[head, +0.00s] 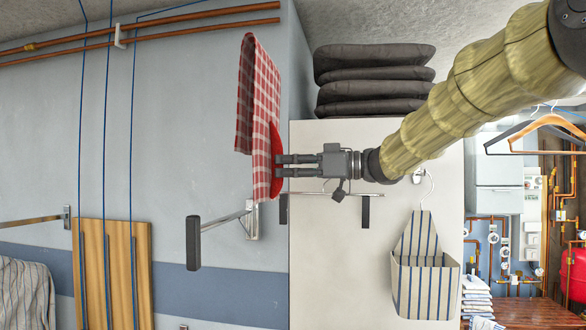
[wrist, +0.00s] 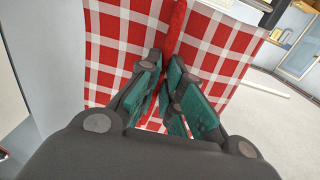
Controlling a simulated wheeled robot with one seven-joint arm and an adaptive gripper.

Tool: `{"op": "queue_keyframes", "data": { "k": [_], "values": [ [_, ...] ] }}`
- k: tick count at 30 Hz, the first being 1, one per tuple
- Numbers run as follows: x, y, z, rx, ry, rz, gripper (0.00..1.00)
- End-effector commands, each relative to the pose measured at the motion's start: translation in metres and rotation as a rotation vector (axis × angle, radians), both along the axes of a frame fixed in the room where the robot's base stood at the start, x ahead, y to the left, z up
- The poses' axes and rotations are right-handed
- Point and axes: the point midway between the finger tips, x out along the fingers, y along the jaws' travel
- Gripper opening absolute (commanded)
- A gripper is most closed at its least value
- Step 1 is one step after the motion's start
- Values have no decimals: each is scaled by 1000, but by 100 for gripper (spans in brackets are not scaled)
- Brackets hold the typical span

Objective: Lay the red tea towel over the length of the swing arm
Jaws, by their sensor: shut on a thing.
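The red and white checked tea towel (head: 258,115) hangs folded from my gripper (head: 279,166) in the head view. My gripper comes from the right and is shut on a pinched ridge of the towel. The wrist view shows the towel (wrist: 110,45) spread behind the fingers (wrist: 166,92), with a red fold between them. The swing arm (head: 225,221) is a metal bar sticking out from a wall bracket, with a dark block at its free end. The towel's lower end is close above the bracket end; I cannot tell whether they touch.
A white cabinet (head: 340,260) stands behind my gripper, with dark cushions (head: 370,85) stacked on top. A metal bar with dark ends (head: 330,193) is in front of it. A striped peg bag (head: 420,270) hangs at the right. A wooden board (head: 115,275) leans on the left wall.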

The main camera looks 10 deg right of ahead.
Motion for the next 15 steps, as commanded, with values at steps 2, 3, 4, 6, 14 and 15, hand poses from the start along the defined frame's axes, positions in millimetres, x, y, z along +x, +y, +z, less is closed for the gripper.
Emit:
{"op": "queue_keyframes", "data": {
  "k": [2, 3, 4, 6, 14, 15],
  "values": [
    [3, 6, 0, 0, 0, 0, 0],
    [4, 9, 0, 0, 0, 0, 0],
    [5, 11, -1, -1, 0, 1, 0],
    [7, 16, -1, -2, 1, 1, 0],
    [12, 31, 0, 0, 0, 1, 0],
    [13, 34, 0, 0, 0, 1, 0]
  ]
}}
